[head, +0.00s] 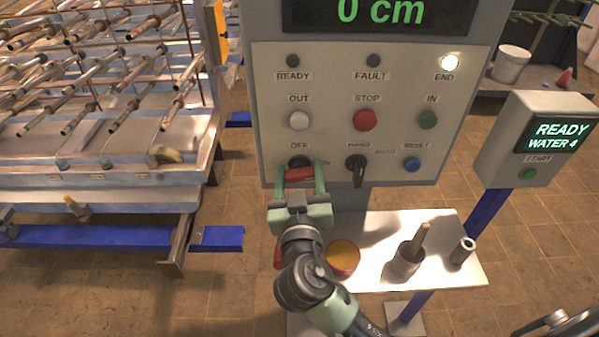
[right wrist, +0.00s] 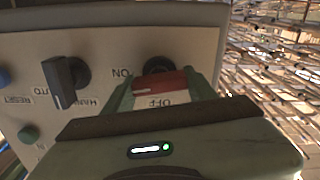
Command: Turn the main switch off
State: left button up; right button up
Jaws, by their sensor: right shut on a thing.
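The main switch (head: 299,173) is at the lower left of the grey control panel, under the OFF label. It has a red handle and a dark round base. In the right wrist view the red handle (right wrist: 160,86) lies between the two green fingers, with upside-down ON and OFF labels beside it. My right gripper (head: 299,178) is shut on the red handle. My left gripper is not in view.
A black selector knob (head: 357,169) sits just right of the switch, with a blue RESET button (head: 412,164) beyond it. A rack of rods (head: 100,90) stands left.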

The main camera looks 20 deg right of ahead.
jog(key=n, duration=0.3)
jog(key=shift+n+p, duration=0.3)
jog(key=n+p, duration=0.1)
jog(key=n, duration=0.3)
jog(key=shift+a+n+p, duration=0.1)
jog(key=shift+n+p, duration=0.2)
jog(key=n+p, duration=0.2)
jog(key=n, duration=0.2)
jog(key=shift+f+n+p, duration=0.15)
jog(key=shift+n+p, duration=0.55)
jog(key=shift+n, duration=1.1)
jog(key=o, duration=1.4)
jog(key=shift+a, duration=0.1)
jog(key=shift+c, duration=0.2)
